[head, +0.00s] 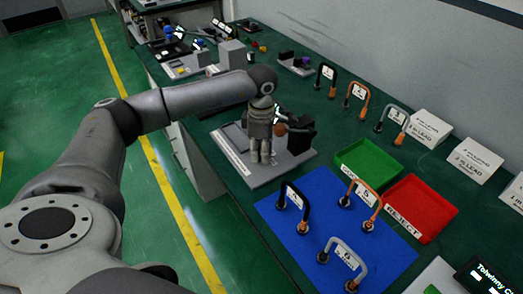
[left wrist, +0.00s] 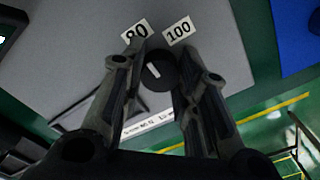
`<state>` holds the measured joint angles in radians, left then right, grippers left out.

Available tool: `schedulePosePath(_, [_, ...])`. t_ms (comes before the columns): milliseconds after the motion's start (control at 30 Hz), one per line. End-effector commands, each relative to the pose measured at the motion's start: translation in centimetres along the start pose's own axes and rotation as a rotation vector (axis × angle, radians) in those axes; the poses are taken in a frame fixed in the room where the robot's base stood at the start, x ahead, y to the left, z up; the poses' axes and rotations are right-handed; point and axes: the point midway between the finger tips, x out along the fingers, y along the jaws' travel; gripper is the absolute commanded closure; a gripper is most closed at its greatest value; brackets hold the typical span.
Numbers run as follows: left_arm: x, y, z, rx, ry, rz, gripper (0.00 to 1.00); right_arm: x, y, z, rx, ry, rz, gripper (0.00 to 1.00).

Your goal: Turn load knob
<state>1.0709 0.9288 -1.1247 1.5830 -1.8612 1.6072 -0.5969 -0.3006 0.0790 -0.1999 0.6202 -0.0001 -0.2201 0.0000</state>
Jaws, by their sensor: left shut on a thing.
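The load knob (left wrist: 160,72) is a small dark round knob with a white pointer mark, in the left wrist view. It stands on a grey panel (left wrist: 75,60) beside printed labels, 80 (left wrist: 136,32) and 100 (left wrist: 179,31). My left gripper (left wrist: 161,62) is shut on the knob, one finger on each side. In the head view, my left gripper (head: 263,158) points down at the grey panel (head: 285,170) on the green bench, and it hides the knob there. My right gripper is in neither view.
A dark upright part (head: 301,134) stands on the panel close to the gripper. A blue mat (head: 310,225) with several cable leads, a green tray (head: 368,160) and a red tray (head: 418,205) lie to the right. Other instruments (head: 190,65) stand farther back.

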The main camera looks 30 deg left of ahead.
Motion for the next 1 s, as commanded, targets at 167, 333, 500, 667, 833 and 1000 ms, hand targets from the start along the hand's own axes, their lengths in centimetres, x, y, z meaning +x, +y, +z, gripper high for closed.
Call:
schedulePosePath(167, [-0.2,0.1,0.0,-0.002,-0.002,0.004,0.95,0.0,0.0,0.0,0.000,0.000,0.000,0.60])
schedulePosePath(333, [-0.2,0.1,0.0,-0.003,-0.002,0.004,0.62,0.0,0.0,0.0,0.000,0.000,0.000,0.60])
schedulePosePath(500, [-0.1,0.1,0.0,-0.003,-0.001,0.002,0.62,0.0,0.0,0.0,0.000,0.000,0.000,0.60])
schedulePosePath(667, [-0.3,0.1,0.0,-0.002,-0.001,0.002,0.62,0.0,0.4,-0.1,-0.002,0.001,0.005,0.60])
schedulePosePath(833, [-2.2,0.1,0.0,-0.002,-0.002,0.005,0.62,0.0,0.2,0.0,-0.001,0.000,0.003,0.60])
schedulePosePath(1000, [-5.9,0.1,0.0,-0.003,-0.003,0.006,0.62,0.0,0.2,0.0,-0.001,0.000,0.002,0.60])
